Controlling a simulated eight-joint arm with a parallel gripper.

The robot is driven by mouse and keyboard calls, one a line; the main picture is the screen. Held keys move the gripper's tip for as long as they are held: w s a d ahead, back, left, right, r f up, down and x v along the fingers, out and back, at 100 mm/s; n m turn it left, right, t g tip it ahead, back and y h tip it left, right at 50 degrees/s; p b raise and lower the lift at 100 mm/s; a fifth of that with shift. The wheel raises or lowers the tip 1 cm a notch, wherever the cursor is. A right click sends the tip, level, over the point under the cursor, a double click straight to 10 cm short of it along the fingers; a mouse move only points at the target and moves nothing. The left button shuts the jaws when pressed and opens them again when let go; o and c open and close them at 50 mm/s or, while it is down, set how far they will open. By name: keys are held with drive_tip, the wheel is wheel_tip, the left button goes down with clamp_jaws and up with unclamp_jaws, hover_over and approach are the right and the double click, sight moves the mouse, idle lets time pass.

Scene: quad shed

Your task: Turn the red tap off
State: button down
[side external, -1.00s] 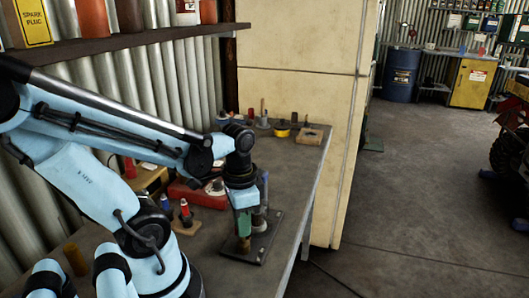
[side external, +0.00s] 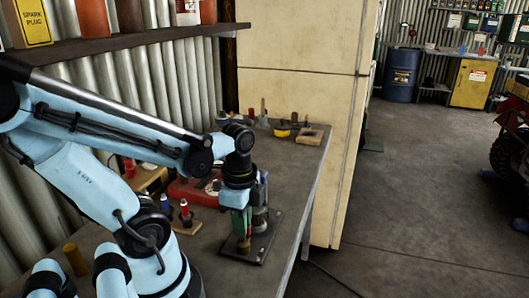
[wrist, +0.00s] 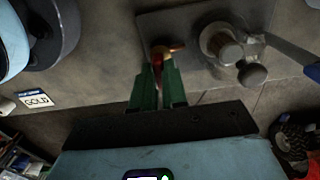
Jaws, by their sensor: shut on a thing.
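The red tap (wrist: 164,52) shows in the wrist view as a small red and brass fitting on a grey metal plate (wrist: 150,25). My gripper (wrist: 160,68) has its two green fingers shut on the red tap's handle, which lies between the fingertips. In the side view my gripper (side external: 241,236) points straight down over the plate (side external: 262,243) on the bench. The fingers hide most of the tap there. The tap's handle angle is hard to make out.
A grey metal fitting with a round knob (wrist: 228,45) stands on the same plate, close beside my gripper. A red box (side external: 185,190) and a small block with upright pegs (side external: 187,226) are on the bench to the left. A cream cabinet (side external: 290,90) stands behind the bench.

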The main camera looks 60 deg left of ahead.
idle(0.5)
drive_tip(key=c, duration=1.2)
unclamp_jaws()
drive_tip(key=shift+o, duration=0.2)
wheel_tip(320, 180, up, 12)
drive_tip(key=w+d+f+n+t, duration=0.4)
drive_tip(key=w+n+t, duration=0.3)
drive_tip(key=w+n, duration=0.2)
drive_tip(key=shift+w+d+f, duration=0.3)
drive_tip(key=shift+w+d, duration=0.15)
drive_tip(key=shift+d, duration=0.4)
